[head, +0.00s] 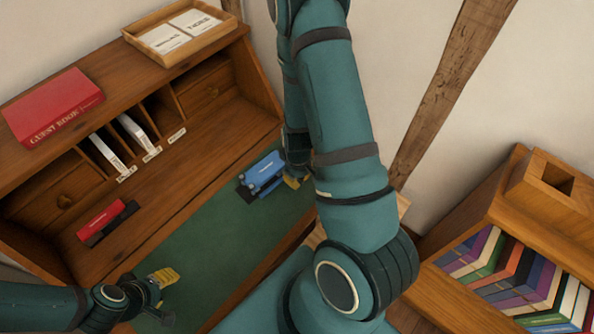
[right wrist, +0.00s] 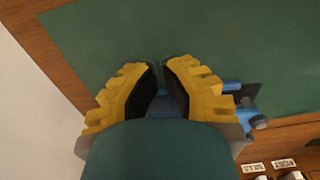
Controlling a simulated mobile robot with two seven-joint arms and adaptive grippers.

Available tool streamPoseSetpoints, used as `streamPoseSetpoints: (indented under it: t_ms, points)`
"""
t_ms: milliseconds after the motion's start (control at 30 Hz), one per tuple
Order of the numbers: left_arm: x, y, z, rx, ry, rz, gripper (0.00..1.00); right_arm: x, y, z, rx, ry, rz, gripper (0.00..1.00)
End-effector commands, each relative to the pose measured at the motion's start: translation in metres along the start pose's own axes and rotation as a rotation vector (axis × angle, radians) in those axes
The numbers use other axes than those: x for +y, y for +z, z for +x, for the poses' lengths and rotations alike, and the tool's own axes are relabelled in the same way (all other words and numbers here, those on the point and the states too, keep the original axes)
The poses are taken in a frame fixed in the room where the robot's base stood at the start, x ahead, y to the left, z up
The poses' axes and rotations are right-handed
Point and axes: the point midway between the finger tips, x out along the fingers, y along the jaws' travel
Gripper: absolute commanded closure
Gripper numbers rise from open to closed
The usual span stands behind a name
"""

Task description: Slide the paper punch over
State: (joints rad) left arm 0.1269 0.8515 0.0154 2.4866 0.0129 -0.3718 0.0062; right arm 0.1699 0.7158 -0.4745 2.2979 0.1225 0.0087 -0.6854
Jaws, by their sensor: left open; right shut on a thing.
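The blue paper punch (head: 262,173), with a dark base, rests on the green desk mat (head: 215,242) near its far edge. My right gripper (head: 292,181) is at the punch's right end, mostly hidden behind my arm in the head view. In the right wrist view, my right gripper (right wrist: 163,75) has its yellow fingers close together, shut on the punch (right wrist: 235,92), which shows partly behind and beside the right finger. The exact contact is hidden. My left gripper (head: 160,283) is open and empty over the mat's near left part.
A red stapler-like object (head: 104,222) lies on the wood left of the mat. Pigeonholes with labels (head: 127,174) and envelopes line the back. A red guest book (head: 52,107) and a tray (head: 184,30) are on top. A bookcase (head: 470,235) stands right. The mat's middle is clear.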

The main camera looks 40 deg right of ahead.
Motion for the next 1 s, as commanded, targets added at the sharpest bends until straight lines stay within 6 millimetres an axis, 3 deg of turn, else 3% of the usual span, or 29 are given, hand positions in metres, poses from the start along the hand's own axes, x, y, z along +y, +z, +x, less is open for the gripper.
streamPoseSetpoints:
  t_ms: [100,200,400,867,1000]
  points:
    - [-0.002,0.003,0.006,-0.005,0.001,0.001,0.53,0.000,0.001,0.025,-0.004,-0.002,0.000,1.00]
    - [-0.001,0.002,0.003,-0.004,0.000,0.001,0.53,0.000,-0.018,0.020,0.003,0.002,-0.005,1.00]
    - [-0.001,0.001,0.002,-0.003,0.000,0.001,0.53,0.000,-0.036,0.020,0.001,0.002,-0.002,1.00]
    - [-0.001,0.001,0.002,-0.002,0.000,0.000,0.53,0.000,-0.042,0.020,0.001,0.000,-0.001,1.00]
    - [-0.001,0.001,0.001,-0.002,0.000,0.000,0.53,0.000,-0.060,0.021,0.003,0.001,-0.005,1.00]
